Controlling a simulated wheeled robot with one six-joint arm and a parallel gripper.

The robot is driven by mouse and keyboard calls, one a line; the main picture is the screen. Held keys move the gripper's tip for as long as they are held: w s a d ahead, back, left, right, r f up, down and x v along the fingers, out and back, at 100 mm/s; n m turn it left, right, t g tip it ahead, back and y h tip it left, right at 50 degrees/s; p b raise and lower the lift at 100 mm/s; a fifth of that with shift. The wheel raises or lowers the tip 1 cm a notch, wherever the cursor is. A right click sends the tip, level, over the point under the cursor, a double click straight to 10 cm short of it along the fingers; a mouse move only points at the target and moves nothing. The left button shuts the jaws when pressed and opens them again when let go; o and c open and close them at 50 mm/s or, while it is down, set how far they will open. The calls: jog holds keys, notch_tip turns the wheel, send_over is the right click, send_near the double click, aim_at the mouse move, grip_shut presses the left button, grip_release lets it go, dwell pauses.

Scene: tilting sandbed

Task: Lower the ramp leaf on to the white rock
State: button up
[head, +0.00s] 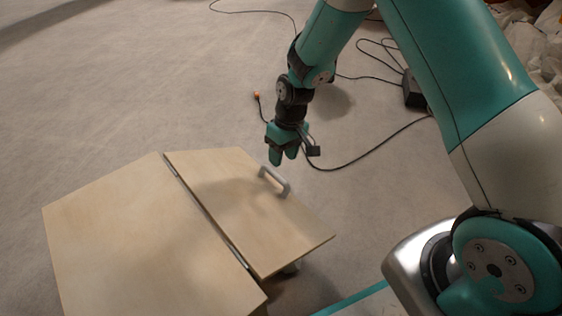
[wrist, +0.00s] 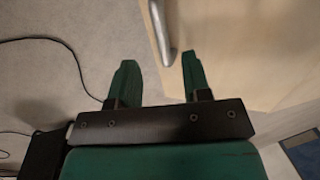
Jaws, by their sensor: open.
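The ramp leaf (head: 245,205) is a pale plywood panel joined by a dark hinge line to a fixed plywood panel. A grey bar handle (head: 274,176) stands near its outer edge. My gripper (head: 281,159) is open and empty, just beyond and above the handle, apart from it. In the wrist view, the handle (wrist: 160,35) shows ahead of and between my fingertips (wrist: 160,68), and the leaf (wrist: 235,45) fills the upper right.
The fixed panel (head: 130,235) lies left of the hinge. Black cables (head: 375,148) run over the grey floor behind my gripper, with a black box (head: 414,90) there. Pale sacks (head: 545,45) are at the top right. The floor at upper left is clear.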

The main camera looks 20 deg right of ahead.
notch_tip(320, 180, up, 12)
jog(key=d+p, duration=0.2)
jog(key=p, duration=0.3)
jog(key=shift+w+r+p, duration=0.25)
jog(key=shift+w+p, duration=0.05)
jog(key=shift+w, duration=0.05)
jog(key=shift+d, duration=0.1)
